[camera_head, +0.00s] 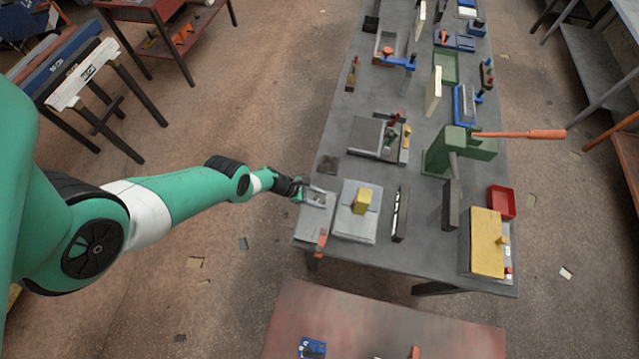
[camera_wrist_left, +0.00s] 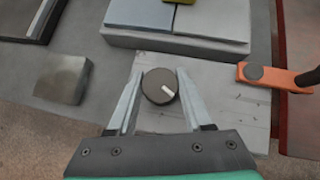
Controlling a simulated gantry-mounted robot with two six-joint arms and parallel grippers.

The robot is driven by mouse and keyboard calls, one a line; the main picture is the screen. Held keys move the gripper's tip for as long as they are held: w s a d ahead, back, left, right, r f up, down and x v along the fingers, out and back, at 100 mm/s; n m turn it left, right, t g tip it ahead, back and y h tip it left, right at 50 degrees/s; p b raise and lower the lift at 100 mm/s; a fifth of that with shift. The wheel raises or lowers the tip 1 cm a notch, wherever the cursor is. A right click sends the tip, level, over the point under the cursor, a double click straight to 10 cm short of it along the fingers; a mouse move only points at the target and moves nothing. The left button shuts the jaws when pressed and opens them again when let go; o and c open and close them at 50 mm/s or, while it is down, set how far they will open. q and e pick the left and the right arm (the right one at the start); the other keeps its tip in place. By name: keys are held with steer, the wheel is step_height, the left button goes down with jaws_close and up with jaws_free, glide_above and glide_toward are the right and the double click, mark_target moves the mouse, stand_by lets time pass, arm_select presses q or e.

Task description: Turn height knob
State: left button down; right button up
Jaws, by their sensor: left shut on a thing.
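The height knob (camera_wrist_left: 160,86) is a dark round knob with a white pointer mark, seen in the left wrist view on top of a light grey block (camera_wrist_left: 235,125). The mark points to the lower right. My left gripper (camera_head: 313,196) reaches in over the near left corner of the bench in the head view. Its two fingers stand on either side of the knob and are shut on it. The knob is too small to make out in the head view. My right gripper is in neither view.
An orange lever (camera_head: 321,240) sticks out beside the grey block. A grey plate fixture with a yellow block (camera_head: 362,200) stands to its right. A dark flat block (camera_head: 328,165) lies behind it. Farther along the bench (camera_head: 415,255) stands a green press (camera_head: 445,150).

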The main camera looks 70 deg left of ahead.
arm_select(q)
steer(key=shift+m+h+b, duration=0.5)
steer(key=shift+m, duration=0.3)
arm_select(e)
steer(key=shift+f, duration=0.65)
arm_select(q)
steer(key=shift+g, duration=0.3)
steer(key=shift+c, duration=1.5)
jaws_free()
